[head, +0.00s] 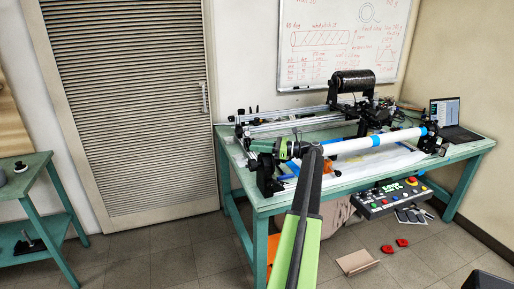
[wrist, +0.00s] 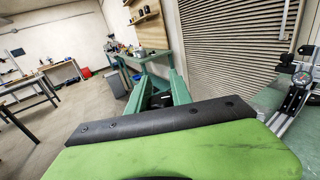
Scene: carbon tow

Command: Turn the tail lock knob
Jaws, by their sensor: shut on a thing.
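My arm, green and black, reaches up from the bottom of the head view to the near end of the winding machine on the teal table. My gripper (head: 313,151) is at the left end of the white tube (head: 352,146), in front of a black and green end unit (head: 266,147). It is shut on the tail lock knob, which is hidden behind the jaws. The white tube has blue bands and lies level across the machine. In the wrist view a green part with a black edge strip fills the bottom; the knob does not show there.
The teal table (head: 470,150) carries rails, a black roll (head: 353,82) and a laptop (head: 446,112). A control panel (head: 391,196) with colored buttons hangs at its front. A round gauge (wrist: 301,79) shows at the wrist view's right. A cardboard piece (head: 357,262) lies on the floor.

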